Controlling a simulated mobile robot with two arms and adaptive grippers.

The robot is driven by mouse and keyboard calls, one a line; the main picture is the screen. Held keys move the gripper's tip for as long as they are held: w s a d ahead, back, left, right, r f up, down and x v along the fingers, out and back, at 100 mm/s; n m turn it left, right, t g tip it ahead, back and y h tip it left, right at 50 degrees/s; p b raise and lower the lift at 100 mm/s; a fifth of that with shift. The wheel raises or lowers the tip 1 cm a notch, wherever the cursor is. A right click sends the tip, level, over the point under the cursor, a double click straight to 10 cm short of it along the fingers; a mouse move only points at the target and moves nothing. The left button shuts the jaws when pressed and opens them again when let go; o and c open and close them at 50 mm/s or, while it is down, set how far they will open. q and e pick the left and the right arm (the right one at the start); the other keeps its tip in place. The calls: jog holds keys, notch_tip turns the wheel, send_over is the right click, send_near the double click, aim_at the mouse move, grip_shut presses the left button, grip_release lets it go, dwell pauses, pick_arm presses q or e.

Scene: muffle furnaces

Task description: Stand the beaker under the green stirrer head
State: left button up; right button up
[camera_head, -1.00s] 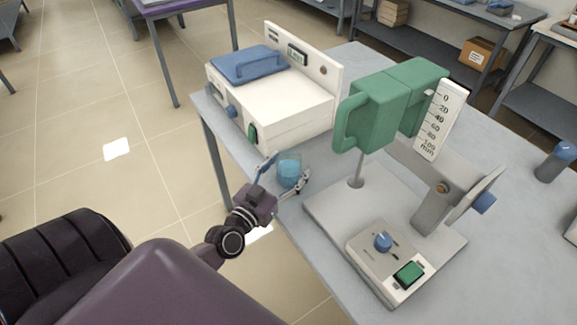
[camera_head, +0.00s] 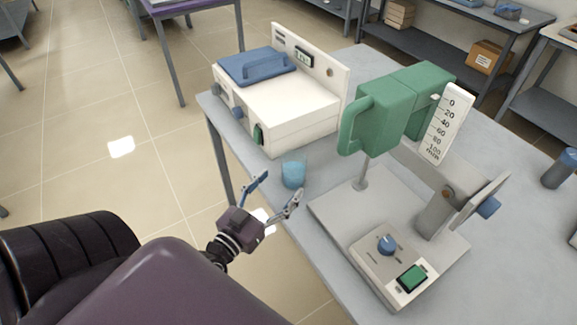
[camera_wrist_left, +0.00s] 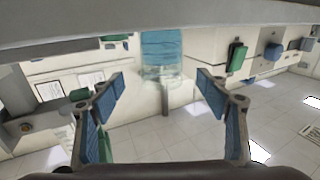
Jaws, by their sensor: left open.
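The beaker (camera_head: 293,174), clear with blue contents, stands upright on the grey table between the white furnace and the stirrer. It also shows at the top middle of the left wrist view (camera_wrist_left: 161,54), beyond the fingertips. The green stirrer head (camera_head: 386,112) is raised on its stand, with its shaft reaching down over the pale base plate (camera_head: 335,200). The beaker is left of that plate, not under the head. My left gripper (camera_head: 277,186) is open and empty at the table's edge, in front of the beaker and apart from it. Its open fingers (camera_wrist_left: 160,85) show in the wrist view.
A white furnace with a blue lid (camera_head: 275,95) stands close behind the beaker. A control box with a blue knob (camera_head: 388,245) and a green switch sits at the front of the stirrer base. A scale plate (camera_head: 445,122) stands beside the head. The table's right side is mostly clear.

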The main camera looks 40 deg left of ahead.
aim_at(300, 153)
pick_arm(q)
notch_tip(300, 153, up, 2)
jog(key=shift+a+r+p, duration=0.15)
jog(key=shift+r+p, duration=0.05)
jog(key=shift+p, duration=1)
jog(key=shift+w+p, duration=0.15)
jog(key=shift+p, duration=0.25)
jog(key=shift+w+a+f+p, duration=0.15)
jog(key=shift+w+p, duration=0.1)
jog(key=shift+w, duration=1.65)
jog(key=shift+w+f+p, duration=0.1)
jog(key=shift+w+p, duration=0.1)
jog(key=shift+w, duration=1.7)
pick_arm(e)
notch_tip(300, 153, up, 6)
jog(key=shift+f, duration=0.15)
pick_arm(q)
jog(key=shift+c, duration=0.3)
jog(key=c, duration=1.3)
jog(key=shift+r, duration=0.1)
jog(key=shift+c, duration=1)
jog(key=shift+r, duration=0.15)
